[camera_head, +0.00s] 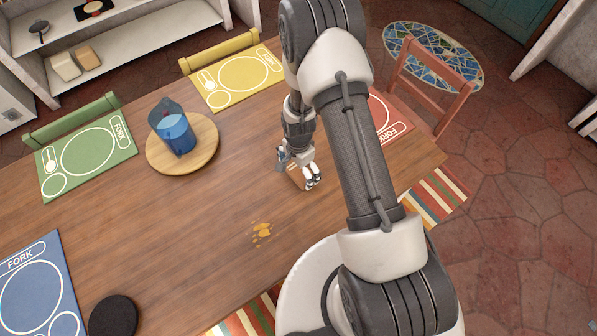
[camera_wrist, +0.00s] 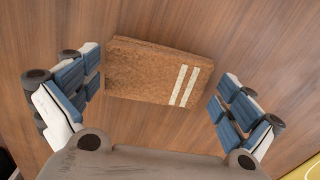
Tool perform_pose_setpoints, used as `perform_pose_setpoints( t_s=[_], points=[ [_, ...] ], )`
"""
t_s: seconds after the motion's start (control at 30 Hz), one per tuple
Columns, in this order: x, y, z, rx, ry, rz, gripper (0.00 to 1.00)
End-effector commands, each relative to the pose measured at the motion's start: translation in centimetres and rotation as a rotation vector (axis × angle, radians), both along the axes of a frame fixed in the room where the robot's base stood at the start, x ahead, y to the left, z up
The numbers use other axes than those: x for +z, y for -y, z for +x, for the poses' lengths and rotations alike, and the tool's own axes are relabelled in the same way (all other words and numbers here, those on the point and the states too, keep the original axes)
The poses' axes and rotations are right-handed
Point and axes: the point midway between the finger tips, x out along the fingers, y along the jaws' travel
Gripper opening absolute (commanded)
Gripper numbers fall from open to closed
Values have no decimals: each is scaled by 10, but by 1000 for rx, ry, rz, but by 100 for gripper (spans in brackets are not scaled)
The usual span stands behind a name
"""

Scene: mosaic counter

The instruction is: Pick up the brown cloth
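The brown cloth (camera_wrist: 145,72) is a folded rectangle with two white stripes near its right end. It lies flat on the wooden table in the wrist view. In the head view the cloth (camera_head: 295,176) is partly hidden by my gripper (camera_head: 298,174), which points down over it. In the wrist view my gripper (camera_wrist: 160,98) is open, with one finger beyond each end of the cloth. The left finger is very close to the cloth's left end; I cannot tell whether it touches. A gap shows at the right end.
A blue pitcher (camera_head: 174,133) stands on a round wooden board (camera_head: 207,152) to the left. Green (camera_head: 60,178), yellow (camera_head: 218,102), red (camera_head: 398,131) and blue placemats (camera_head: 48,262) lie along the table edges. A yellow-orange spill (camera_head: 261,232) and dark disc (camera_head: 113,316) are on the table (camera_head: 190,220).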

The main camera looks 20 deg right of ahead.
Motion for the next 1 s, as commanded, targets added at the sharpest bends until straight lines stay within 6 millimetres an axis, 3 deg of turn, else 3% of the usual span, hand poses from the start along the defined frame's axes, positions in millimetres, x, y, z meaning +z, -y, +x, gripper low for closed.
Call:
perform_pose_setpoints(
  t_s=[0.43,0.77,1.0],
  points=[
    [0,0,0,0,0,0,68],
    [5,0,0,0,1,0,68],
    [36,0,1,0,3,0,68]
  ],
)
